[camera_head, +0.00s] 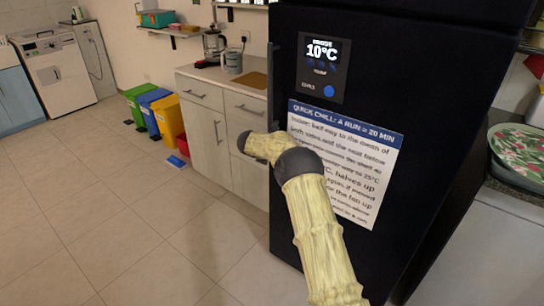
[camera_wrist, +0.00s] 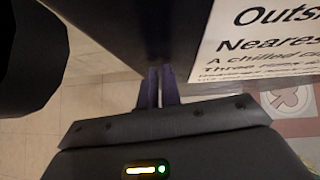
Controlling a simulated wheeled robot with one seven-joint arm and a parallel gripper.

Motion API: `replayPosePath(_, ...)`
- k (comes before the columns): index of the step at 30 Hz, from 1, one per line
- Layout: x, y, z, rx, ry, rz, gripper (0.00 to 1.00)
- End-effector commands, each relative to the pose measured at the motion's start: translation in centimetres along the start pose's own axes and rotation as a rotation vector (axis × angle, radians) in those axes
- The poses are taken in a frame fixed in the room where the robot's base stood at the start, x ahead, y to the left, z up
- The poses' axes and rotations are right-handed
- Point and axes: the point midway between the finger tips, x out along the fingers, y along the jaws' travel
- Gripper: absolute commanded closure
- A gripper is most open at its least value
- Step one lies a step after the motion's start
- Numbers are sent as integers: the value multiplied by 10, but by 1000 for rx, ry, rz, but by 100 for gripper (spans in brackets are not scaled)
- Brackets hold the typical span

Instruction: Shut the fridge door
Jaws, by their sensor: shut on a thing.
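The fridge (camera_head: 420,110) is tall and black, with a lit display (camera_head: 322,55) reading 10°C and a printed notice (camera_head: 345,155) on its door. A dark vertical handle (camera_head: 271,85) runs along the door's left edge. Whether the door stands ajar cannot be told. My pale arm reaches across the door to its left edge and hides the lower handle; my fingers do not show in the head view. In the wrist view my gripper (camera_wrist: 158,88) has its fingers close together, shut on the dark handle, beside the door face and a white notice (camera_wrist: 260,35).
A counter with drawers (camera_head: 225,120) stands left of the fridge. Green, blue and yellow bins (camera_head: 165,113) and a red one stand beyond it. A worktop with a patterned tray (camera_head: 520,155) is at the right. The tiled floor (camera_head: 110,220) at left is clear.

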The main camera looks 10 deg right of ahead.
Motion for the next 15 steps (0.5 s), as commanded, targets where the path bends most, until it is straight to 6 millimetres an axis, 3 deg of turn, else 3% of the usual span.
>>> replayPosePath(1, 5, -11, 18, 8, -32, -10, 100)
replayPosePath(4, 3, -10, 16, 7, -31, -9, 100)
replayPosePath(11, -11, -4, -1, 8, -24, -8, 100)
replayPosePath(15, -30, 4, -17, 8, -14, -5, 100)
